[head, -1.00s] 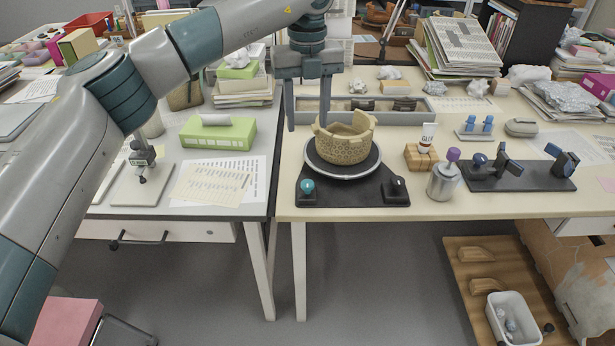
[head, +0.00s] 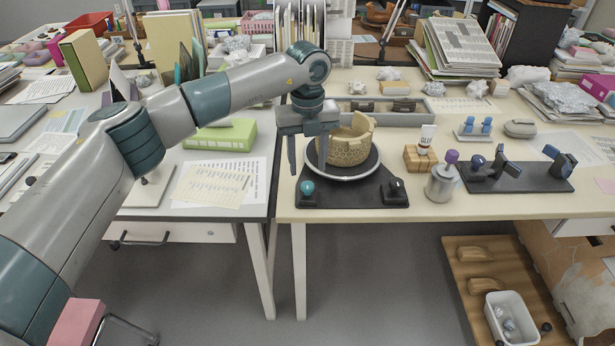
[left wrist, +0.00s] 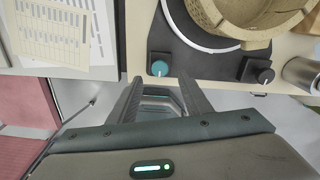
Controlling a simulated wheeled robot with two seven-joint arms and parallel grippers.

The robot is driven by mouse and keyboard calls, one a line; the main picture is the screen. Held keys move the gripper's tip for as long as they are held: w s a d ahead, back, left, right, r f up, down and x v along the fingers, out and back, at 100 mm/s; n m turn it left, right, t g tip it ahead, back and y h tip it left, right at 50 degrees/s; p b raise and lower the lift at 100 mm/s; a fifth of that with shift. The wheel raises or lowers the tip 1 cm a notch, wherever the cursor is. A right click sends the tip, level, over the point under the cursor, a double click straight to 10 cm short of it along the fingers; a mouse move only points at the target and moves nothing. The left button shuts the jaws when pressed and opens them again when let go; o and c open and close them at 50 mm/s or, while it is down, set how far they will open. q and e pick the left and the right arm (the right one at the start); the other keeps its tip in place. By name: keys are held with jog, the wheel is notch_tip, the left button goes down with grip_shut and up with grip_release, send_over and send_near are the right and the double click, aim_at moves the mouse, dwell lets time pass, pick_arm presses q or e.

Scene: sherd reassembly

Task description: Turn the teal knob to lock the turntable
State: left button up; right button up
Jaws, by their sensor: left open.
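The teal knob (head: 307,187) sits at the front left corner of the turntable's black base (head: 345,196). It also shows in the left wrist view (left wrist: 159,68), just beyond my fingertips, with a pale mark on it. The turntable (head: 343,173) is a dark disc with a light rim, and a broken tan bowl (head: 346,142) stands on it. My left gripper (head: 307,172) is open, pointing down above and behind the teal knob, its fingers apart and empty. In the left wrist view its fingertips (left wrist: 163,80) lie close to the knob, not around it. My right gripper is not in view.
A black knob (head: 397,187) stands at the base's front right corner. To the right are a wooden block with a glue tube (head: 427,138), a metal jar (head: 442,183) and a dark stand (head: 515,174). A gap separates the left desk from this table.

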aim_at(308, 185)
pick_arm(q)
notch_tip(308, 185, down, 5)
jog(key=shift+f, duration=0.35)
jog(key=c, duration=1.1)
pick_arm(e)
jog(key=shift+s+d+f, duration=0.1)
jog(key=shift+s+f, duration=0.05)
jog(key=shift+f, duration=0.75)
